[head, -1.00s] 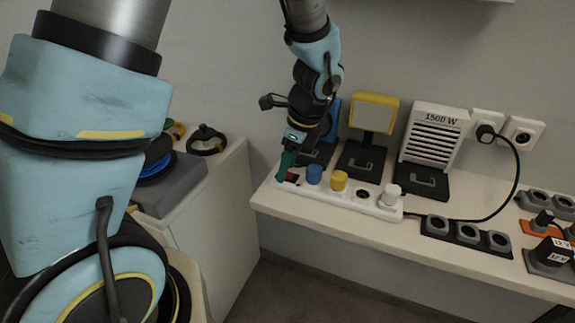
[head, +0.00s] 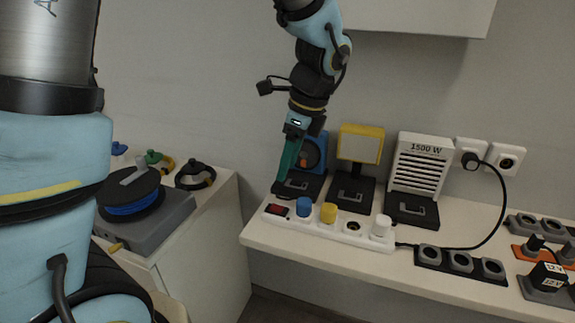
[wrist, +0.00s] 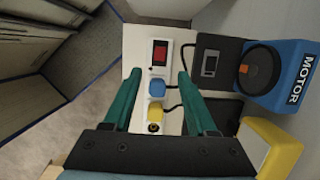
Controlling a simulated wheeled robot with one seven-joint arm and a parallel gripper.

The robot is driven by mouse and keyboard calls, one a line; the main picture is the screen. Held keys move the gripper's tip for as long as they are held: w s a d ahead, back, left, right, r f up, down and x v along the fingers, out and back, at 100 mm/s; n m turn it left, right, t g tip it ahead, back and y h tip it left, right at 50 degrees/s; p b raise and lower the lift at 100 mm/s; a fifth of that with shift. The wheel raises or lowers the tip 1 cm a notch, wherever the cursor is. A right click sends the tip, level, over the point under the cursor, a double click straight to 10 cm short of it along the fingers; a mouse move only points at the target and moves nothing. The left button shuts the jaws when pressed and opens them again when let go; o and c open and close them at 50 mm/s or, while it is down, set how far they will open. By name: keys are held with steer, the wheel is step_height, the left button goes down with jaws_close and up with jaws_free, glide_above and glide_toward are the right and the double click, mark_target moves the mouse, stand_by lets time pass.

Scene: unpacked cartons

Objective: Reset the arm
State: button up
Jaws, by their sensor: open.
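My gripper (head: 284,160) hangs from the arm above the left end of the white power strip (head: 336,229). In the wrist view my gripper (wrist: 157,85) has its two green fingers apart with nothing between them. The strip (wrist: 153,98), with a red switch (wrist: 160,53), a blue plug (wrist: 157,89) and a yellow plug (wrist: 155,113), lies below and beyond the fingers. In the head view the fingertips appear clear of the strip and its red switch (head: 277,210).
Behind the strip stand a blue motor unit (head: 312,152), a yellow-framed lamp (head: 360,143) and a 1500 W heater (head: 421,163). A socket block (head: 460,262) lies to the right. A cable reel (head: 130,196) sits on the left cabinet. A wall cabinet (head: 420,15) hangs above.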

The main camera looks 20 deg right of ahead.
steer(key=shift+a, duration=0.1)
steer(key=w+a+f+n+h, duration=0.1)
steer(key=a+n, duration=1.1)
steer(key=a, duration=0.1)
steer(key=w+a+f+n+h, duration=0.1)
steer(key=w+a+n, duration=0.1)
steer(key=a+n, duration=1.1)
steer(key=shift+w+a+f+n+p, duration=0.2)
steer(key=shift+a+f+n+p, duration=0.1)
steer(key=shift+a, duration=0.5)
